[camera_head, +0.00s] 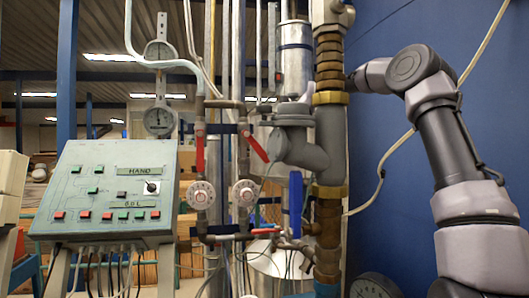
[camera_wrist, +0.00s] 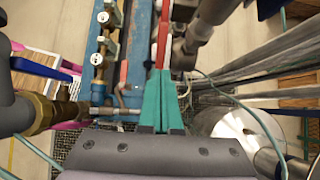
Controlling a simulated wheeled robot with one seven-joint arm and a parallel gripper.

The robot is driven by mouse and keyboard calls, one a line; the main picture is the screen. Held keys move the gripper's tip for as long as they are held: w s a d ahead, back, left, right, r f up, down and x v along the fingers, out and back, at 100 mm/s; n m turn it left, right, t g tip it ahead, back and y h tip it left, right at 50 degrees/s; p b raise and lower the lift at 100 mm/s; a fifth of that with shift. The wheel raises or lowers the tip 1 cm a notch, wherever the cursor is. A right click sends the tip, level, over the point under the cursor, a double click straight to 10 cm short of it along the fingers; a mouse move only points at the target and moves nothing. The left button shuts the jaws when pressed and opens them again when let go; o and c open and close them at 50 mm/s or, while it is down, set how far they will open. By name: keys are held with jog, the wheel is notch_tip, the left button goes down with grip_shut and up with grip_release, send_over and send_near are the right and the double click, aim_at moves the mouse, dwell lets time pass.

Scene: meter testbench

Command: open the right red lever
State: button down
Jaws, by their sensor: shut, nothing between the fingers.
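The right red lever (camera_head: 257,147) sits on the right of two upright valve pipes in the head view, tilted from upper left to lower right. The left red lever (camera_head: 199,149) hangs upright beside it. In the wrist view my gripper (camera_wrist: 163,74) shows two teal fingers pressed together with nothing between them. A long red bar (camera_wrist: 162,38) lies just past the fingertips, in line with them; I cannot tell whether they touch or which lever it is. In the head view my fingers are hidden behind the large pipe.
A thick pipe with brass fittings (camera_head: 329,70) and a blue handle (camera_head: 295,203) stand right of the levers. Two round meters (camera_head: 201,195) sit below them. A control box (camera_head: 110,190) stands at left. A blue wall (camera_head: 395,120) is close behind my arm.

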aim_at(260, 154)
jog(key=shift+s+a+f, duration=0.15)
jog(key=shift+a+f, duration=0.1)
jog(key=shift+a, duration=0.45)
jog(key=shift+s+a+f, duration=0.15)
jog(key=shift+a+f, duration=0.1)
jog(key=shift+a, duration=0.5)
jog(key=shift+s+a+f, duration=0.15)
jog(key=shift+a+f, duration=0.1)
jog(key=shift+a, duration=0.45)
jog(key=shift+s+a+f, duration=0.1)
jog(key=shift+a+f, duration=0.2)
jog(key=shift+a+f+y, duration=0.35)
jog(key=shift+y, duration=0.25)
jog(key=shift+a+f, duration=0.15)
jog(key=shift+a, duration=0.1)
jog(key=shift+d, duration=0.1)
